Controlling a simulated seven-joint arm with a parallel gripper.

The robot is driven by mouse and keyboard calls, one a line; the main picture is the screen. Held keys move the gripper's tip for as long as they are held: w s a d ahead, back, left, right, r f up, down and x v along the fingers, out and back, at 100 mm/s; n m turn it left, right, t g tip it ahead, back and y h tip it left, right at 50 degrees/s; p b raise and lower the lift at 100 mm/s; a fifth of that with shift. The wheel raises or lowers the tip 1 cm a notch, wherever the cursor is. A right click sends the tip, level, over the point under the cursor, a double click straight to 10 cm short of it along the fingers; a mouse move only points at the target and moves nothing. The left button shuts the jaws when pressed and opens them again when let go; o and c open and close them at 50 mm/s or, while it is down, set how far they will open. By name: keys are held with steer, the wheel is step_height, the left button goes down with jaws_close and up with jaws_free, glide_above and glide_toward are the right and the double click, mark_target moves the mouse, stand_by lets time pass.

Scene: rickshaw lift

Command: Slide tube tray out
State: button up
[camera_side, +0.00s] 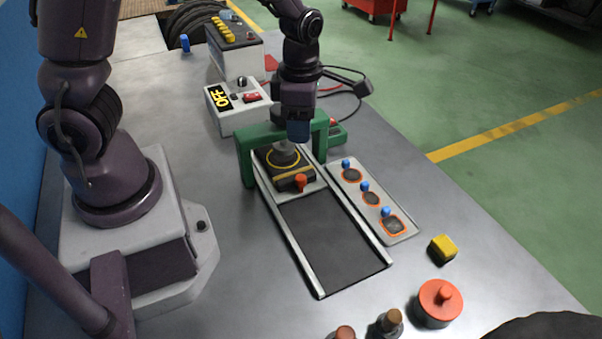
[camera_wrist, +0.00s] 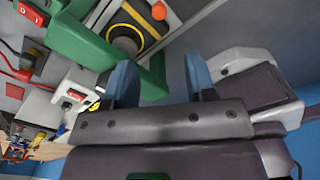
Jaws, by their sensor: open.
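What looks like the tube tray (camera_side: 296,184) is a dark sliding block with a yellow ring, a grey round part and an orange-red knob (camera_side: 301,182). It sits at the far end of two pale rails (camera_side: 298,248), under a green arch (camera_side: 245,160). In the wrist view the tray (camera_wrist: 128,18) shows at the top, with the knob (camera_wrist: 158,11) at its right. My gripper (camera_side: 298,130) is at the arch's top bar, above and behind the knob. In the wrist view its blue fingers (camera_wrist: 160,80) are apart, close to the green arch (camera_wrist: 85,38). Contact cannot be told.
A grey plate (camera_side: 400,236) with blue knobs and orange-ringed holes lies right of the rails. A yellow cube (camera_side: 443,249) and a red knobbed disc (camera_side: 438,302) are at the front right. A white OFF switch box (camera_side: 236,103) stands behind. The dark rail bed's near part is clear.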

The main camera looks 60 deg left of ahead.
mark_target(301, 177)
steer(key=shift+n, duration=0.8)
step_height(301, 177, down, 13)
steer(key=shift+r, duration=0.1)
jaws_close()
